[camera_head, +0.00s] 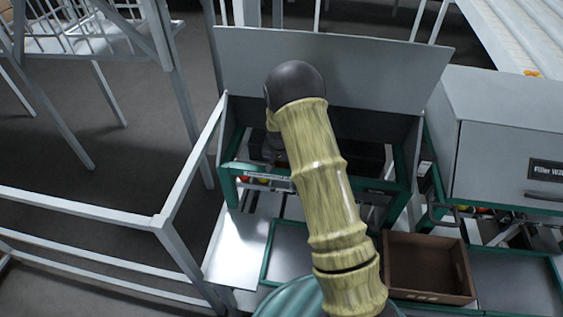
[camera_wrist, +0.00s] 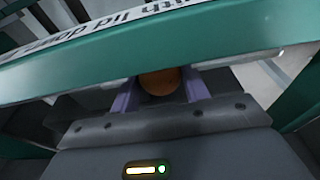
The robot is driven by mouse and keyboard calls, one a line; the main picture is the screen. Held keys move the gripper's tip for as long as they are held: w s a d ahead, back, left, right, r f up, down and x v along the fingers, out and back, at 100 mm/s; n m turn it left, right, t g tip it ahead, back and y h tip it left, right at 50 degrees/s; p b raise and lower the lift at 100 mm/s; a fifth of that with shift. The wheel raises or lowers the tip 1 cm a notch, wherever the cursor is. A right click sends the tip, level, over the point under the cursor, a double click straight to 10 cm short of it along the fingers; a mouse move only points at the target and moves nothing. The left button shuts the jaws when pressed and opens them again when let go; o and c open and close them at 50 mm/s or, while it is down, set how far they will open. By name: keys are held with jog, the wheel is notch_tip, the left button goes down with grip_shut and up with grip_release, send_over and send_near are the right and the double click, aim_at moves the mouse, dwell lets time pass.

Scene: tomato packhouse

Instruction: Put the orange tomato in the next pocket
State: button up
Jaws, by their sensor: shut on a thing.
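My gripper (camera_wrist: 160,95) is shut on the orange tomato (camera_wrist: 158,81) in the wrist view, with a purple finger on each side of it. A green bar hides the tomato's upper part. In the head view my arm reaches into the green-framed machine, and my arm hides the gripper and the held tomato. The pockets are not clearly visible in either view.
A green bar (camera_wrist: 150,55) with a printed label crosses close in front of the gripper. The machine's grey lid (camera_head: 390,70) stands raised behind. A brown crate (camera_head: 425,250) sits at lower right, beside a grey cabinet (camera_head: 505,130). A white railing (camera_head: 80,207) runs at left.

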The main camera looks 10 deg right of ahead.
jog(key=shift+f+b, duration=0.4)
jog(key=shift+f, duration=0.6)
jog(key=shift+s+a, duration=0.15)
jog(key=shift+s, duration=0.05)
jog(key=o, duration=0.8)
jog(key=shift+s, duration=0.1)
